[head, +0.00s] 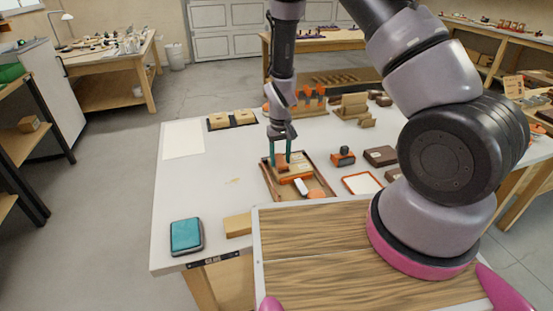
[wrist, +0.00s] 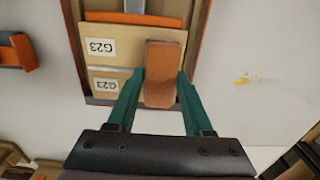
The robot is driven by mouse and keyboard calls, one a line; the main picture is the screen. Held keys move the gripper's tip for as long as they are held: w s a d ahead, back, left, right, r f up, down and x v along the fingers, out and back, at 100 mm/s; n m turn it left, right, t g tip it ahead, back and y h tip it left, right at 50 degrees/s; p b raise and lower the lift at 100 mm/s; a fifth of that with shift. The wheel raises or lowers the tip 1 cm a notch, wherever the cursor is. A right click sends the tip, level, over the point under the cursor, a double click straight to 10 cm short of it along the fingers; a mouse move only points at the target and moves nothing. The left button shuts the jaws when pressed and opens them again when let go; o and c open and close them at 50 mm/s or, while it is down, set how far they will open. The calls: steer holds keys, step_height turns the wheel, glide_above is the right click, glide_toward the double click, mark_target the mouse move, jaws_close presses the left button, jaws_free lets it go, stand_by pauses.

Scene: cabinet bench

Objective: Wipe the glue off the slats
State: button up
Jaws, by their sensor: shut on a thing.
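My gripper (head: 281,158) points down over a brown-rimmed tray (head: 266,180) on the white bench. It is shut on an orange-brown block (wrist: 163,72), which also shows between the fingers in the head view (head: 282,167). The block is over tan pieces labelled G23 (wrist: 102,48) in the tray; whether it touches them I cannot tell. I cannot tell if these pieces are the slats. A yellowish smear (head: 233,181) that looks like glue lies on the bench left of the tray; it also shows in the wrist view (wrist: 243,79).
The tray also holds a white-and-black item (head: 299,187) and an orange disc (head: 316,193). A teal pad (head: 186,235) and a tan block (head: 238,225) lie at the front left. An orange-and-black tool (head: 343,156) stands right of the tray. The bench's left part is mostly clear.

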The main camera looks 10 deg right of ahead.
mark_target(296, 163)
steer(key=shift+d, duration=0.35)
steer(key=shift+w+d, duration=0.25)
steer(key=shift+d, duration=0.75)
steer(key=shift+w+d, duration=0.2)
steer(key=shift+d, duration=0.8)
steer(key=shift+d, duration=0.1)
steer(key=shift+w+d, duration=0.2)
steer(key=shift+d, duration=0.75)
steer(key=shift+w+d, duration=0.2)
steer(key=shift+d, duration=0.75)
steer(key=shift+a, duration=0.15)
steer(key=shift+s+a, duration=0.2)
steer(key=shift+a, duration=0.5)
steer(key=shift+s+a, duration=0.15)
steer(key=shift+a, duration=0.55)
steer(key=shift+s+a+r, duration=0.1)
steer(key=shift+s+a, duration=0.05)
steer(key=shift+a, duration=0.65)
steer(key=shift+s+a, duration=0.1)
steer(key=shift+a, duration=0.7)
steer(key=shift+s+a+f, duration=0.1)
steer(key=shift+s+a, duration=0.15)
steer(key=shift+a, duration=0.8)
steer(key=shift+s+a+f, duration=0.1)
steer(key=shift+s+a, duration=0.15)
steer(key=shift+a, duration=0.8)
